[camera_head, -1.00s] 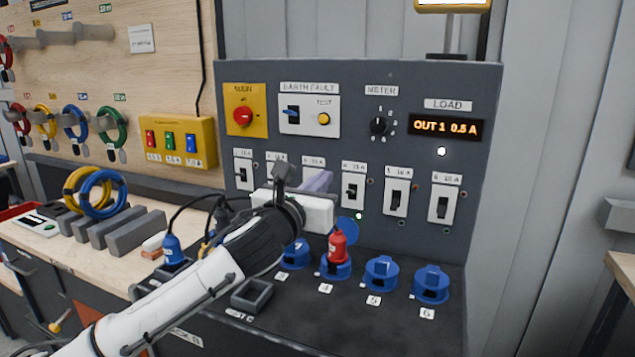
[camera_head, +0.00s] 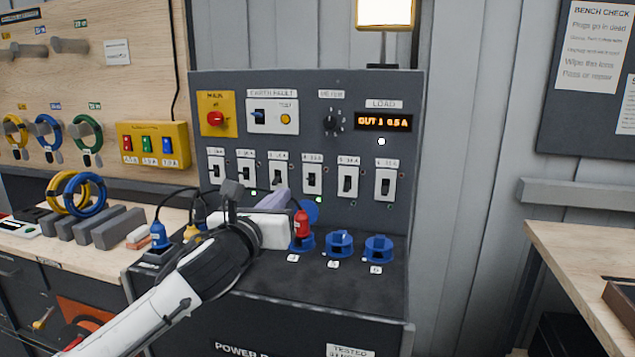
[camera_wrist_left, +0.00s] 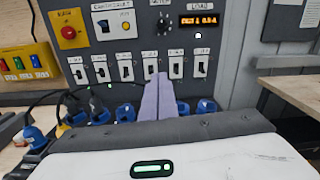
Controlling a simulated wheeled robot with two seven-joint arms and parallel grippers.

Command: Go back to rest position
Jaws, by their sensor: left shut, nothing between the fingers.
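My left gripper (camera_head: 281,198) reaches in from the left in front of the grey power panel (camera_head: 228,133). Its fingers are shut with nothing between them. In the left wrist view the closed fingers (camera_wrist_left: 158,98) point at the row of breaker switches, apart from them as far as I can tell. A red plug (camera_head: 301,224) stands in a blue socket (camera_head: 301,243) just right of the gripper in the head view. A blue plug (camera_head: 159,236) stands left of the forearm. My left wrist hides some of the sockets. My right gripper is not in view.
Two blue sockets (camera_head: 339,243) (camera_head: 378,248) sit to the right on the bench. Blue and yellow cable coils (camera_head: 86,196) and grey blocks (camera_head: 118,228) lie on the left bench. A wooden table (camera_head: 580,255) is at the right. The space between panel and table is open.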

